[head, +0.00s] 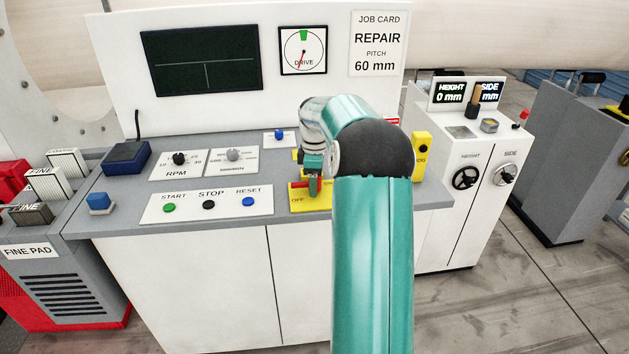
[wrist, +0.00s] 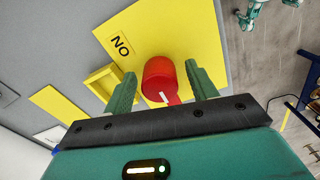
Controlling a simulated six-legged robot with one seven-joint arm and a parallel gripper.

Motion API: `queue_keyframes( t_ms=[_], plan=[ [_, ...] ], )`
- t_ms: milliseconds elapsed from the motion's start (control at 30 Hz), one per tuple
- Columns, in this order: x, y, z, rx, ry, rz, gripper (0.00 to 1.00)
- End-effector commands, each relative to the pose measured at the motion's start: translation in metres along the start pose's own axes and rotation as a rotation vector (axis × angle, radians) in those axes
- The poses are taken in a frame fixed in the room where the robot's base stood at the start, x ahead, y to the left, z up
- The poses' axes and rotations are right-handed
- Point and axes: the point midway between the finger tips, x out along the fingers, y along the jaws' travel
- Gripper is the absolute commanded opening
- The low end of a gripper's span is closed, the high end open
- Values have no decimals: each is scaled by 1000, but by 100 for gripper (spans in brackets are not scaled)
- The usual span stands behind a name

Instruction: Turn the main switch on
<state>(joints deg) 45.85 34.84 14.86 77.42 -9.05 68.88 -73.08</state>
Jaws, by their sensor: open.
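The main switch is a red knob (wrist: 160,78) on a yellow plate (wrist: 185,30). In the wrist view the knob sits between the two green fingers of my gripper (wrist: 162,88), which are apart, one on each side. I cannot tell whether either finger touches it. A white mark shows on the knob's near side. The plate's ON label (wrist: 121,46) lies beyond the knob. My arm hides most of the plate; only a red bit of the knob shows.
Left of the plate is a white panel with START, STOP and RESET buttons (head: 155,214). RPM knob (head: 179,159) and a grey knob (head: 233,155) stand behind it. A yellow block (wrist: 99,83) is beside the red knob. Another yellow box (head: 421,150) stands right of my arm.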

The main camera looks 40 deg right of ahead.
Motion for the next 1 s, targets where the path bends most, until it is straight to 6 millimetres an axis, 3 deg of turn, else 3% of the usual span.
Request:
queue_keyframes(
  t_ms=[67, 267, 300, 667, 1000],
  plan=[
    [0, 0, 0, 0, 0, 0, 53],
    [0, 0, 0, 0, 0, 0, 14],
    [0, 0, 0, 0, 0, 0, 12],
    [0, 0, 0, 51, 1, 0, 13],
    [-1, 0, 0, 272, -1, 0, 13]
  ],
)
